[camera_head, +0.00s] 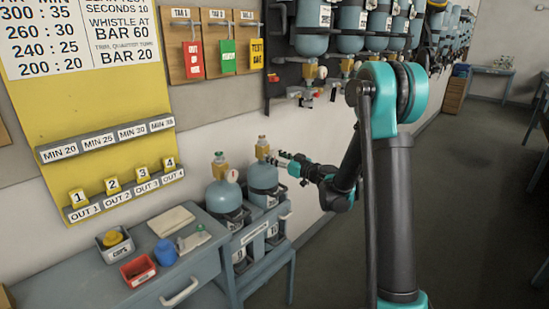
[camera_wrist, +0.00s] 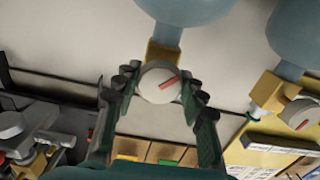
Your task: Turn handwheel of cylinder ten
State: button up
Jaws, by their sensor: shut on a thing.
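Two blue-grey cylinders stand in a low rack in the head view, a left one (camera_head: 222,194) and a right one (camera_head: 263,177). Their number labels are too small to read. The right cylinder has a brass valve (camera_head: 262,150) on top. My gripper (camera_head: 281,160) reaches in from the right at this valve. In the wrist view, my gripper (camera_wrist: 160,82) has its fingers closed in on both sides of a round white part (camera_wrist: 159,84) with a red mark, in front of a brass block (camera_wrist: 164,53). I cannot tell whether this part is the handwheel or a gauge.
The left cylinder's valve (camera_head: 219,167), with a green top and a white dial, stands close by. A side table (camera_head: 160,285) holds a red bin (camera_head: 138,268), a blue lid (camera_head: 165,252) and a pad. More cylinders (camera_head: 312,35) hang on the wall. Open floor (camera_head: 470,200) lies at right.

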jog(key=shift+c, duration=1.4)
jog(key=shift+m, duration=0.3)
jog(key=m, duration=1)
jog(key=shift+m, duration=0.4)
jog(key=m, duration=0.3)
jog(key=shift+m, duration=0.3)
jog(key=m, duration=1.2)
jog(key=shift+m, duration=0.3)
